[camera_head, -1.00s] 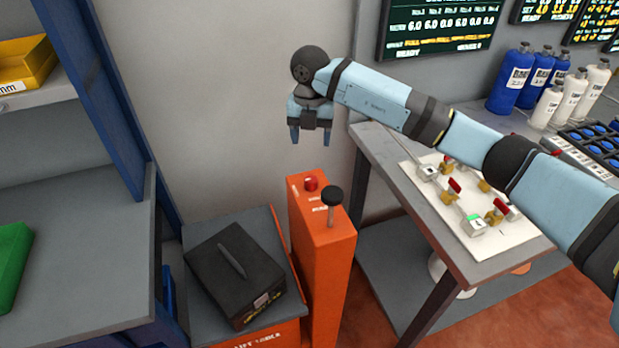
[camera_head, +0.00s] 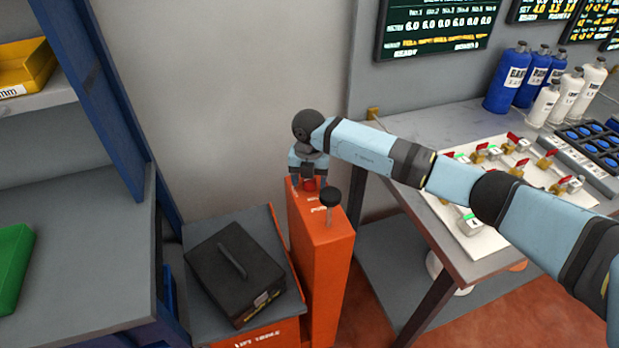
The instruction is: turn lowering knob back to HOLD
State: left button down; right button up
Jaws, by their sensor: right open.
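The orange post (camera_head: 321,250) stands beside the lift table. On its top are a small red knob (camera_head: 310,185) at the back and a black round knob (camera_head: 331,197) on a short stem nearer the front. White lettering is on the top, too small to read, so I cannot tell the knob's setting. My right gripper (camera_head: 308,182) points down at the red knob, with its open fingers on either side of it. I cannot tell whether they touch it. The black knob is clear of the fingers. My left gripper is not in view.
A dark case with a handle (camera_head: 235,274) lies on the grey lift table (camera_head: 190,235). A blue-framed shelf (camera_head: 100,90) stands at the left. The workbench (camera_head: 405,205) at the right, with a white valve board (camera_head: 447,220) and bottles (camera_head: 508,80), lies under my right arm.

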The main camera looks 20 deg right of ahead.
jog(key=c, duration=0.9)
